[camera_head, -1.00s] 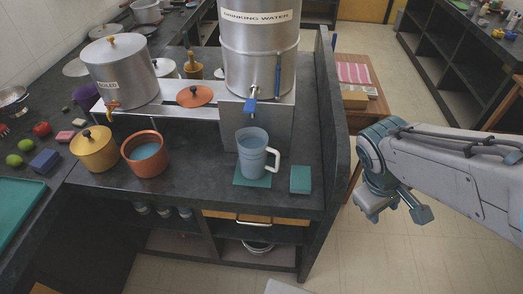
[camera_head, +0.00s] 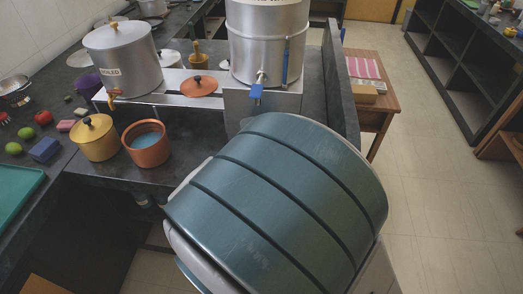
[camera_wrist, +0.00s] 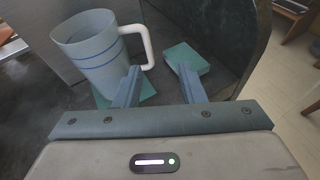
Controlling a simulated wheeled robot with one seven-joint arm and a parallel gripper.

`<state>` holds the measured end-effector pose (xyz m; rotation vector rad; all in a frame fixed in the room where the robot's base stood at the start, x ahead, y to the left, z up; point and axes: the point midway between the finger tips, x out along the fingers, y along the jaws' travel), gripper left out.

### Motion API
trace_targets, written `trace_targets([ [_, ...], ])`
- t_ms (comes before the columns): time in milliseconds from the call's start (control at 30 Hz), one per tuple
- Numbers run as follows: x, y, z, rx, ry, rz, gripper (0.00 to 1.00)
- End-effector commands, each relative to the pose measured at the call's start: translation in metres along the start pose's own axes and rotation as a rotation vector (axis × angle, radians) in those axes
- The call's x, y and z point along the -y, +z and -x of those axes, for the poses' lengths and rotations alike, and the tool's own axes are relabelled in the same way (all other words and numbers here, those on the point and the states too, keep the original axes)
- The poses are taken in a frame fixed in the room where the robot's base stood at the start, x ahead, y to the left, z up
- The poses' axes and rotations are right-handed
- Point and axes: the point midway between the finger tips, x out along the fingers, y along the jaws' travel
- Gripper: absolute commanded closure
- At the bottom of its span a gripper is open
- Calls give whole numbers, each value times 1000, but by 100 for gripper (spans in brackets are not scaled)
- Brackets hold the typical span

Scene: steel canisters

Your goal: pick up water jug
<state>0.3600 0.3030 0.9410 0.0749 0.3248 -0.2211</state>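The water jug (camera_wrist: 92,50) is pale grey-blue with dark blue bands and a white handle (camera_wrist: 143,42) on its right side. It stands upright on a green mat (camera_wrist: 147,92) in the wrist view. My gripper (camera_wrist: 160,76) is open and empty, its two fingers apart and pointing towards the handle side. The left fingertip shows just below the handle; I cannot tell whether it touches. In the head view my arm hides the jug and the gripper.
A green block (camera_wrist: 186,58) lies right of the jug, beyond the fingers. A dark upright panel (camera_head: 343,95) edges the counter on the right. The drinking water canister (camera_head: 267,42) with a blue tap stands behind. A copper pot (camera_head: 147,150) and a yellow pot (camera_head: 96,140) stand left.

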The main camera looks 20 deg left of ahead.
Motion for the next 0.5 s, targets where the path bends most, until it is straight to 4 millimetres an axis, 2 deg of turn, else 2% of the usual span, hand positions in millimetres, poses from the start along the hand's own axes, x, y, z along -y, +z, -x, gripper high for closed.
trace_targets([
  [67,-10,-5,6,20,38,40,64],
  [167,-15,-7,2,32,55,60,64],
  [500,-18,-6,-60,32,55,61,64],
])
